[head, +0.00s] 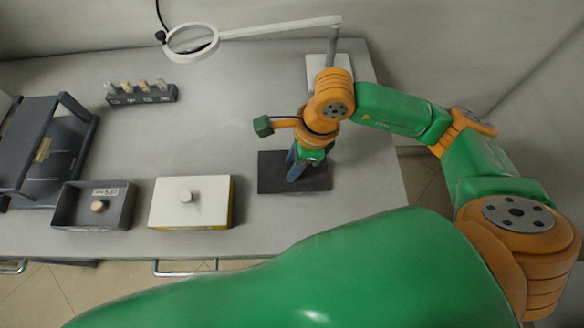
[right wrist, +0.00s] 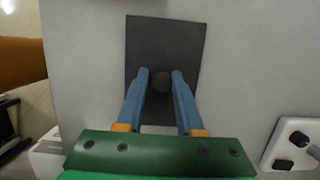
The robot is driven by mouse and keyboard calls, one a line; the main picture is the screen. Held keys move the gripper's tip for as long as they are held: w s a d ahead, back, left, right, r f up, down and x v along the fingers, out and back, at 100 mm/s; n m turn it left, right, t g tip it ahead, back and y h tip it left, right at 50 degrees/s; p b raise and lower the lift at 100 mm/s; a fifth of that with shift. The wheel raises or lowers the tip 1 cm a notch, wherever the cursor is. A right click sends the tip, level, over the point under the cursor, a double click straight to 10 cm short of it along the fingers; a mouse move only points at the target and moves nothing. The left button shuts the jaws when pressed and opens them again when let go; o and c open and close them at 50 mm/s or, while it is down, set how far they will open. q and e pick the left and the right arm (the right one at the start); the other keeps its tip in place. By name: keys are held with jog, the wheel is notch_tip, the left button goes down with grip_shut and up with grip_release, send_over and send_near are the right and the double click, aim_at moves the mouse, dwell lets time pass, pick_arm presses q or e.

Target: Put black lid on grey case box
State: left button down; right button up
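The black lid (head: 268,173) lies flat on the table to the right of the white-topped box. In the right wrist view the black lid (right wrist: 165,40) has a round dark knob (right wrist: 161,82) on it. My right gripper (right wrist: 160,73) points down over the lid, its two blue fingers either side of the knob, with small gaps showing. In the head view my right gripper (head: 293,176) partly hides the lid and knob. The grey case box (head: 92,224) stands open near the front left, with a round tan-topped item inside and a label on its back wall. My left gripper is not in view.
A box with a white lid (head: 207,209) and yellow side stands between the grey box and the black lid. A dark rack (head: 25,150) stands at far left. A small holder (head: 141,98) with several stoppers and a magnifier lamp (head: 262,29) are behind. The table middle is clear.

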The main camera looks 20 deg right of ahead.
jog(key=shift+f, duration=0.2)
grip_shut()
notch_tip(320, 180, up, 7)
jog(key=p, duration=0.4)
jog(key=shift+w+r+p, duration=0.1)
jog(key=shift+r+p, duration=0.1)
jog(key=shift+p, duration=0.15)
jog(key=shift+f, duration=0.1)
jog(key=shift+w, duration=0.1)
